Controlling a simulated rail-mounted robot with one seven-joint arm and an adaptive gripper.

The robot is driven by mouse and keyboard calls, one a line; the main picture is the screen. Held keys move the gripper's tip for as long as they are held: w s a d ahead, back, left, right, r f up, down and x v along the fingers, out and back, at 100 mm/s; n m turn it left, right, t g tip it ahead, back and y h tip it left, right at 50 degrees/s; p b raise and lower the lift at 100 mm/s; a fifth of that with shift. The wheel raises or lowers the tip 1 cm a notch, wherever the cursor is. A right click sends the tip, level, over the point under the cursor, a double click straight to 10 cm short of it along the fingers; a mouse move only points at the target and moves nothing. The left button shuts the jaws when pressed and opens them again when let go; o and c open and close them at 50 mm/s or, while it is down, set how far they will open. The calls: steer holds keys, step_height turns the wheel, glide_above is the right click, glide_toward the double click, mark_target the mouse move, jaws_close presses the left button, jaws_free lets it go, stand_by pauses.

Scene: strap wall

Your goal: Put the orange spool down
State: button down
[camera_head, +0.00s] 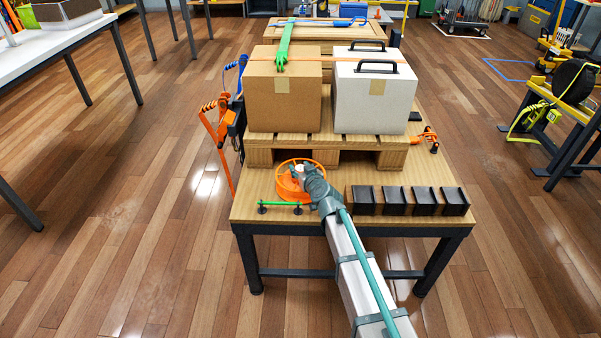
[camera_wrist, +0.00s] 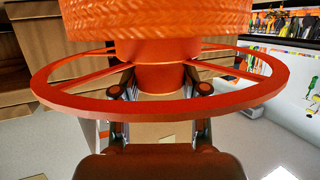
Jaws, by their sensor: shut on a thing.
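The orange spool (camera_head: 289,186) is at the front left of the wooden table (camera_head: 340,216), left of my arm. My gripper (camera_head: 305,171) is at the spool, partly hidden by my own wrist. In the wrist view, the spool (camera_wrist: 160,50) fills the upper middle, with its wide spoked flange towards the camera and orange winding above. My gripper's two fingers (camera_wrist: 160,90) are shut on the spool's central hub, one on each side. I cannot tell whether the spool touches the table or hangs just above it.
A pallet (camera_head: 330,148) carries a brown carton (camera_head: 284,105) and a white box (camera_head: 372,105) behind the spool. A small green bar (camera_head: 279,204) on black feet lies in front of it. Several black blocks (camera_head: 395,200) line the front right.

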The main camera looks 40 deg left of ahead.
step_height(320, 180, up, 3)
steer(key=shift+r+p, duration=0.1)
steer(key=shift+p, duration=0.3)
steer(key=s+d+r, duration=0.2)
steer(key=d+r, duration=0.3)
steer(key=d, duration=0.2)
steer(key=s+d+r, duration=0.3)
steer(key=d+r, duration=0.2)
steer(key=d, duration=0.1)
steer(key=w+d+r+m+t+h, duration=0.1)
steer(key=w+d+m+t+h, duration=0.1)
steer(key=w+d, duration=0.5)
steer(key=w+d+r+m+t+h, duration=0.2)
steer(key=w+d+m, duration=0.1)
steer(key=d, duration=0.8)
steer(key=w+d+r+m+t+h, duration=0.1)
steer(key=w+d+m+t+h, duration=0.1)
steer(key=w+d, duration=0.5)
steer(key=w+d+r+m+t+h, duration=0.1)
steer(key=d+r+m+h, duration=0.15)
steer(key=d, duration=1.35)
steer(key=w+d+r+m+h, duration=0.15)
steer(key=d+r+h, duration=0.25)
steer(key=d, duration=1.1)
step_height(320, 180, up, 16)
steer(key=p, duration=1.7)
steer(key=shift+d+m, duration=0.3)
steer(key=shift+m, duration=0.1)
